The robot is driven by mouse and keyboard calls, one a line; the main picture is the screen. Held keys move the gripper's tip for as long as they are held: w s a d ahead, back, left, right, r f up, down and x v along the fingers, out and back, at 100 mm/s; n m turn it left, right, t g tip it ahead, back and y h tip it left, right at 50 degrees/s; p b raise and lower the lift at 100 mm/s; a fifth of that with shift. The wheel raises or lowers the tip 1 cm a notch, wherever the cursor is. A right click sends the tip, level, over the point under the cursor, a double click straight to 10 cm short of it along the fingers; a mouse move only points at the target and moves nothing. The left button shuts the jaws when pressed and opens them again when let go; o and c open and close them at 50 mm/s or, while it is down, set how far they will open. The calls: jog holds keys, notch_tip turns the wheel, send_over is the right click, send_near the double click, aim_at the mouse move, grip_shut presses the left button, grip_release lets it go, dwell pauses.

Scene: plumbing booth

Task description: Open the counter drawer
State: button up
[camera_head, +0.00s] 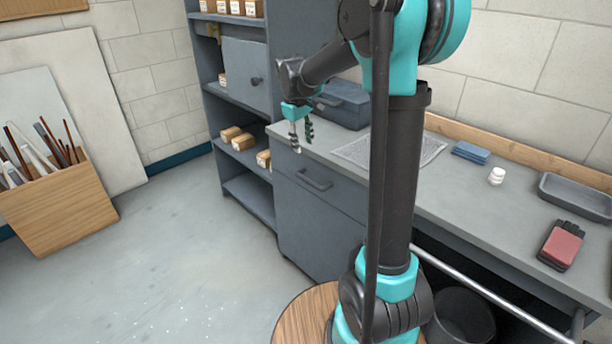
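The counter drawer (340,197) is a grey-blue front at the left end of the counter, just under the worktop. It looks closed, with its front flush with the cabinet. Its dark bar handle (315,181) runs across the front. My gripper (303,147) points down near the counter's left front corner, above and slightly left of the handle in the picture. My arm hides part of the cabinet and worktop to the right.
A grey toolbox (343,106), mesh mat (414,149), blue cloths (471,153), white jar (496,176), tray (577,196) and red-black gloves (562,246) lie on the counter. Shelves (234,90) stand behind left. A wooden bin (55,212) is far left. The floor (190,265) between is clear.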

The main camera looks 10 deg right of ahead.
send_near(309, 180)
jog(key=f, duration=0.3)
jog(key=d+f, duration=0.1)
jog(key=f, duration=0.1)
jog(key=w+f, duration=0.1)
jog(key=f, duration=0.2)
jog(key=shift+w+d+f, duration=0.1)
jog(key=shift+d+f, duration=0.1)
jog(key=shift+f, duration=0.1)
grip_shut()
